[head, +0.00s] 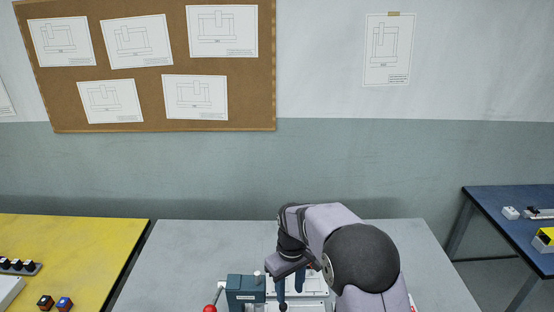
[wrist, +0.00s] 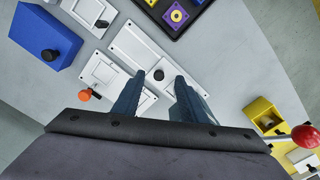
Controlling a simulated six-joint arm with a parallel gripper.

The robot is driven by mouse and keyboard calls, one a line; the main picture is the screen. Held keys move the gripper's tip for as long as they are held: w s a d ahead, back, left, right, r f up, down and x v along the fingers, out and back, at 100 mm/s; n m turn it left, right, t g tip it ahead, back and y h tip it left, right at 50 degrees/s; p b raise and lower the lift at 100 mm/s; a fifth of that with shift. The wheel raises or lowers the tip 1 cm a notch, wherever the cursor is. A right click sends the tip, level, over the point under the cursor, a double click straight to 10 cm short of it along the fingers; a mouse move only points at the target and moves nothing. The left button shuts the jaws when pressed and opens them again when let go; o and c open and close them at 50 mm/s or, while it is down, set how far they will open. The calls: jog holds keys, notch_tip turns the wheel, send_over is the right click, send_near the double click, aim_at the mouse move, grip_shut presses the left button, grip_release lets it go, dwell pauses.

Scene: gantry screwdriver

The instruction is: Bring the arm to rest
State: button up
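My gripper (wrist: 160,77) points down over the grey table (wrist: 235,50) in the wrist view. Its two blue-grey fingers are apart, with nothing seen held between them. A black knob on a white panel (wrist: 130,42) shows beyond the fingertips, in line with the gap; I cannot tell the height between them. In the head view my gripper (head: 291,284) hangs over the near part of the grey table (head: 190,250), beside a teal box (head: 245,290). My arm hides part of the table there.
In the wrist view, a blue box (wrist: 45,38), a white plate with an orange knob (wrist: 86,95), a dark tray (wrist: 183,18), a yellow block (wrist: 262,113) and a red ball (wrist: 305,135) surround my gripper. A yellow table (head: 70,250) and a blue table (head: 510,215) flank the grey one.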

jog(key=s+d+r+m, duration=0.1)
jog(key=s+d+m, duration=0.2)
jog(key=s, duration=0.9)
jog(key=s+d+r+m, duration=0.2)
jog(key=s+d, duration=0.6)
jog(key=s, duration=0.4)
jog(key=shift+m, duration=0.9)
